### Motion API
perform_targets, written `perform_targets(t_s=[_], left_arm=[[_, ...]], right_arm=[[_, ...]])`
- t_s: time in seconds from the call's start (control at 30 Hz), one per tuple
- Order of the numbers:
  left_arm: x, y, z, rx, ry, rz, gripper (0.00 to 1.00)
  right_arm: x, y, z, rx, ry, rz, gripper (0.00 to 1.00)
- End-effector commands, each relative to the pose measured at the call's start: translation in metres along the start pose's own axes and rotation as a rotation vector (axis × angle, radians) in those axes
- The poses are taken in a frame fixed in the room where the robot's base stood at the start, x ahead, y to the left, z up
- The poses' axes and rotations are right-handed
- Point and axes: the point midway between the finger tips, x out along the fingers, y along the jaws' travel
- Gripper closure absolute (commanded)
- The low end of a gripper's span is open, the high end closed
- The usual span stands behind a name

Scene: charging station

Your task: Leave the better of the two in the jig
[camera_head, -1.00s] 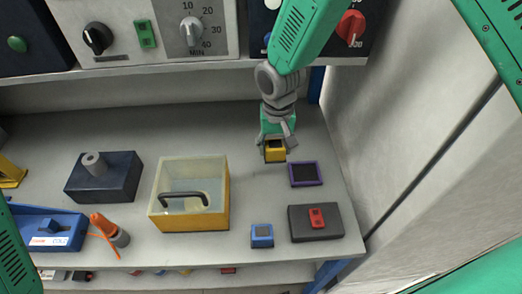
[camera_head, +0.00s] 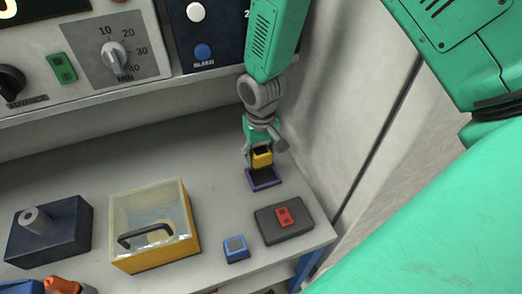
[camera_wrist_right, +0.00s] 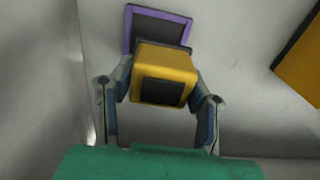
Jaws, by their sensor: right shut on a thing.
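My right gripper (camera_head: 262,151) is shut on a yellow block (camera_head: 262,160) with a dark face. In the right wrist view the yellow block (camera_wrist_right: 165,70) sits between both fingers. A purple-rimmed dark square (camera_head: 268,183) lies on the bench just below and beyond the block; its rim (camera_wrist_right: 187,33) shows behind the block in the wrist view. Whether block and square touch, I cannot tell. A similar blue block (camera_head: 236,249) with a grey top stands near the front edge. Which item is the jig is not labelled. My left gripper is not in view.
A dark grey slab (camera_head: 300,231) with a red piece (camera_head: 284,217) on it lies right of the blue block. A yellow clear-topped box (camera_head: 165,258) with a handle and a navy block (camera_head: 70,228) stand left. A wall (camera_head: 350,110) bounds the right.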

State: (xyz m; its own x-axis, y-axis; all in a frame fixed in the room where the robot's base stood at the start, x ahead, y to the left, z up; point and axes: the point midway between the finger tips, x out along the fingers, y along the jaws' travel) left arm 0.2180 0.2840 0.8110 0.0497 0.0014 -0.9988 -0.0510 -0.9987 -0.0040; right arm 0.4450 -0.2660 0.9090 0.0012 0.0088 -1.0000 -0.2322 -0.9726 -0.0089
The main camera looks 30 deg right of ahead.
Motion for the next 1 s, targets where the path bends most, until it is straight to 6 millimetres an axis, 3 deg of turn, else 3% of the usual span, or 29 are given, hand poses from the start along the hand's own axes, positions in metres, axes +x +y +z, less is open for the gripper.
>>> perform_targets(t_s=[0.7, 1.0], left_arm=[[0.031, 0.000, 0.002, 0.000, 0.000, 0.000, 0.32], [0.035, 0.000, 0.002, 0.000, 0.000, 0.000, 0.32]], right_arm=[[0.058, 0.001, 0.000, 0.001, -0.002, 0.001, 0.88], [0.066, 0.003, 0.000, 0.002, -0.002, -0.002, 0.88]])
